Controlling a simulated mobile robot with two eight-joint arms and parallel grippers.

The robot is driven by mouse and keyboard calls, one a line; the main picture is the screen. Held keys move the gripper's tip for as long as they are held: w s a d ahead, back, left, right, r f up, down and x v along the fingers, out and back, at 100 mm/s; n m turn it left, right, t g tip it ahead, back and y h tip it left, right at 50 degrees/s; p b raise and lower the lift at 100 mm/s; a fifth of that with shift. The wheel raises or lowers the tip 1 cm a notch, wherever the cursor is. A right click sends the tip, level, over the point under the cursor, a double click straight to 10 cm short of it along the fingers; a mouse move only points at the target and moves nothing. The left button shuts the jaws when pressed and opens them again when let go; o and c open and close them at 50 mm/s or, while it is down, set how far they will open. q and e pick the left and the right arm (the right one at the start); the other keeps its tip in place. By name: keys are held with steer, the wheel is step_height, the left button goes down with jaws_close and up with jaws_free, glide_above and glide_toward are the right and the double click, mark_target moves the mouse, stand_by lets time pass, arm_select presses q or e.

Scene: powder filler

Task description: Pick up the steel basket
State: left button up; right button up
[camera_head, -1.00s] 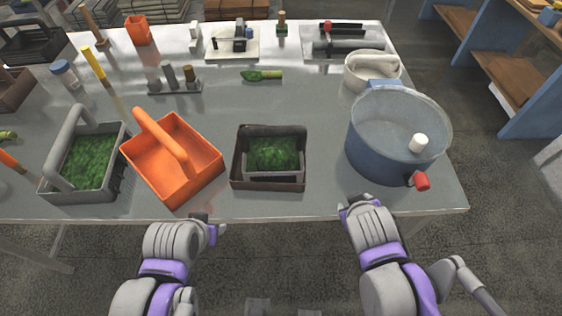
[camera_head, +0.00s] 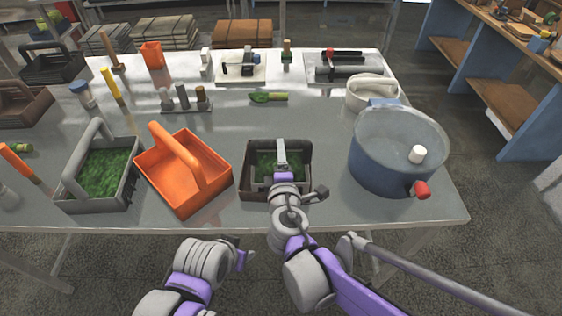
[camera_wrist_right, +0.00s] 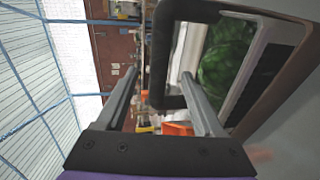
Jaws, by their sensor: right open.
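The small dark basket (camera_head: 249,172) with green contents and an upright handle sits on the table's front edge, between the orange basket and the blue pot. My right gripper (camera_head: 281,146) is over it, covering part of its handle and contents. In the right wrist view my right gripper (camera_wrist_right: 159,75) is open, with the dark handle (camera_wrist_right: 158,48) between its fingers. The handle does not look clamped. A larger grey basket (camera_head: 70,204) with green contents and a grey handle stands at the left. My left gripper (camera_head: 240,254) is in front of the table, away from the baskets; its jaws are unclear.
An orange basket (camera_head: 218,184) stands close left of the dark basket. A blue pot (camera_head: 385,172) with a red-tipped handle stands close right. A green-handled tool (camera_head: 268,97) lies behind. The middle of the table (camera_head: 310,120) is mostly clear.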

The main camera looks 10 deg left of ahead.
steer(key=x, duration=0.5)
steer(key=shift+w, duration=0.35)
steer(key=shift+s, duration=0.1)
jaws_close()
stand_by(1.1)
